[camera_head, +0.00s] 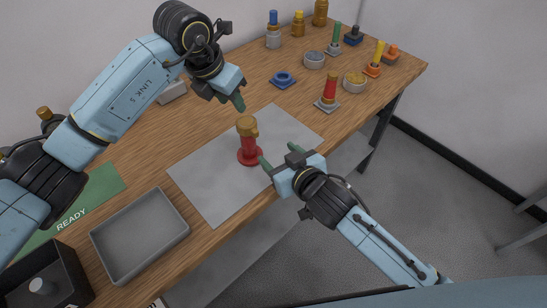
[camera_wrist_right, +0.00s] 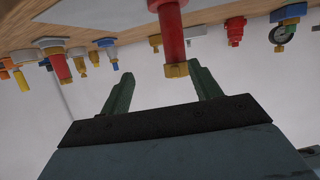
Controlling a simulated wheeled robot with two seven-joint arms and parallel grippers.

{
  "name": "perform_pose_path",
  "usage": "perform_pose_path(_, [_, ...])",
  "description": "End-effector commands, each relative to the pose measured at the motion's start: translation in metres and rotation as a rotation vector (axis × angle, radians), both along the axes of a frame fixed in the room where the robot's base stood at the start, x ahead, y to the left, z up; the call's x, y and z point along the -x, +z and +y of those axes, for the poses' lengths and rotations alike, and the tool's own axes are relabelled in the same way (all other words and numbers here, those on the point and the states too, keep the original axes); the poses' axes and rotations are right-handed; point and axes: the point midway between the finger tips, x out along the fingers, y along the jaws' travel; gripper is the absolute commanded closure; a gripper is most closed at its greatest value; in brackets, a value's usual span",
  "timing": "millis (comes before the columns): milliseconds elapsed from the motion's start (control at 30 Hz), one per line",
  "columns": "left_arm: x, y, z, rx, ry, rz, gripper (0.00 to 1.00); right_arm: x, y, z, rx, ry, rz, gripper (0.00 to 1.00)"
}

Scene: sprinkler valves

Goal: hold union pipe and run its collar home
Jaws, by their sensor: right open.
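The union pipe (camera_head: 247,146) is red and stands upright on its round red flange on the grey mat. A brass collar (camera_head: 247,126) sits around its top; whether it is fully seated cannot be told. My left gripper (camera_head: 239,101) hangs behind and above the pipe, apart from it; its green fingers overlap, so its opening is unclear. My right gripper (camera_head: 279,156) is open and empty, just right of the pipe's base. In the right wrist view, which looks upside down, the red pipe (camera_wrist_right: 171,35) and brass collar (camera_wrist_right: 176,70) appear between the spread fingers (camera_wrist_right: 162,82).
The grey mat (camera_head: 205,190) is otherwise bare. A grey tray (camera_head: 140,238) and green READY mat (camera_head: 95,199) lie left. A blue ring (camera_head: 283,79), a red-and-yellow fitting (camera_head: 329,91) and several other fittings stand at the back right. The table's front edge passes beneath my right gripper.

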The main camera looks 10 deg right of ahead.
Motion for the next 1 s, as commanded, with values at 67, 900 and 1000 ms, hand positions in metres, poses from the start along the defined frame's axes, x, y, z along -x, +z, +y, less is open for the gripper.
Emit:
perform_pose_path(67, [0.0, 0.0, 0.0, 0.0, 0.0, 0.0, 0.64, 0.007, 0.005, 0.011, -0.027, 0.02, 0.003, 0.37])
perform_pose_path(900, [0.0, 0.0, 0.0, 0.0, 0.0, 0.0, 0.64, -0.084, -0.03, 0.062, -0.043, 0.033, 0.004, 0.37])
perform_pose_path(1000, [0.0, 0.0, 0.0, 0.0, 0.0, 0.0, 0.64, -0.092, -0.034, 0.066, -0.043, 0.032, 0.005, 0.37])
